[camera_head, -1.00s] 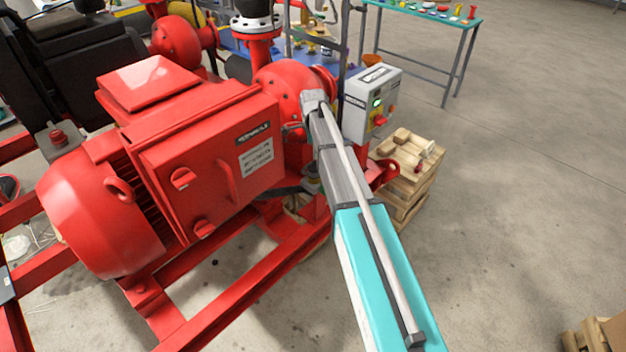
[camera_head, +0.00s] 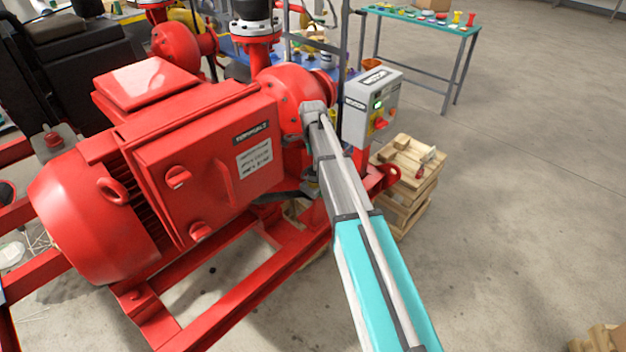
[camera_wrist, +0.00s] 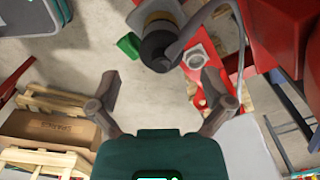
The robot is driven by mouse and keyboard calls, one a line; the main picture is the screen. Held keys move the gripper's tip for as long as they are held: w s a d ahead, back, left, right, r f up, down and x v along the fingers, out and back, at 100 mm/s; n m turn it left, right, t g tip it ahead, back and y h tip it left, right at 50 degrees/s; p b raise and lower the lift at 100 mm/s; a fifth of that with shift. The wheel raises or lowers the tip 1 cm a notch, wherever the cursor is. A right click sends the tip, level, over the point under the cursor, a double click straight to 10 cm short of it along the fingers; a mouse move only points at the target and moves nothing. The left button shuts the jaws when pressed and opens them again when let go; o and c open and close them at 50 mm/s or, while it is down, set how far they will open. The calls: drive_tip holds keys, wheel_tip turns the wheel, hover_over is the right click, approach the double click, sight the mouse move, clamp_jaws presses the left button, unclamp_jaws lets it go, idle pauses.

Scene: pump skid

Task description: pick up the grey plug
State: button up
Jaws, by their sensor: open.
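My gripper (camera_wrist: 160,80) shows in the wrist view with its two fingers spread wide and nothing between them. A dark grey round part (camera_wrist: 157,48) with a paler body behind it and a grey curved piece beside it lies just ahead of the fingertips, apart from them. It may be the grey plug, but I cannot tell for sure. A pale grey square piece with a round opening (camera_wrist: 196,58) sits to its right. In the head view my arm reaches over beside the red pump, and my gripper is hidden there. I make out no plug in that view.
The red motor (camera_head: 85,215) and its frame fill the left of the head view. A grey control box (camera_head: 370,108) and wooden pallets (camera_head: 405,195) stand beyond my arm. A cardboard box (camera_wrist: 45,130) is at lower left in the wrist view.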

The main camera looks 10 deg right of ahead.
sight(314, 174)
drive_tip(key=shift+f, duration=0.15)
drive_tip(key=f+b, duration=0.3)
drive_tip(key=shift+d, duration=0.25)
drive_tip(key=shift+f+b, duration=0.95)
drive_tip(key=shift+b, duration=0.15)
drive_tip(key=c, duration=1.3)
